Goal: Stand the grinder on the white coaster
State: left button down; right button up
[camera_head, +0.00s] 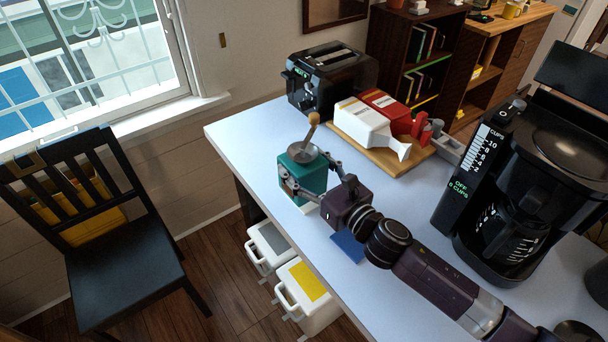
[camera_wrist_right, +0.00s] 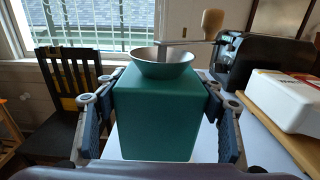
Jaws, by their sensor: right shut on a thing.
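The grinder (camera_head: 297,178) is a teal box with a metal bowl and a crank with a wooden knob on top. It is upright near the table's left edge; it also fills the middle of the right wrist view (camera_wrist_right: 157,115). My right gripper (camera_head: 312,178) is shut on it, one finger on each side. The white coaster (camera_head: 309,208) shows as a pale edge just under the grinder's front, mostly hidden by it. I cannot tell whether the grinder's base touches it. My left gripper is not in view.
A blue coaster (camera_head: 347,247) lies under my right wrist. A black toaster (camera_head: 333,78) and a wooden board (camera_head: 378,153) with white and red containers are behind. A coffee maker (camera_head: 535,170) stands right. White bins (camera_head: 305,295) and a black chair (camera_head: 120,260) are on the floor.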

jog(key=shift+f, duration=1.5)
jog(key=shift+f+b, duration=0.15)
jog(key=shift+b, duration=0.15)
jog(key=o, duration=1.9)
jog(key=shift+s+d, duration=0.1)
jog(key=shift+s, duration=0.05)
jog(key=b+v, duration=0.2)
jog(key=v, duration=0.8)
jog(key=shift+s+d, duration=0.25)
jog(key=shift+s, duration=0.05)
jog(key=shift+s+d+b, duration=0.25)
jog(key=shift+s+b, duration=0.05)
jog(key=shift+s, duration=0.15)
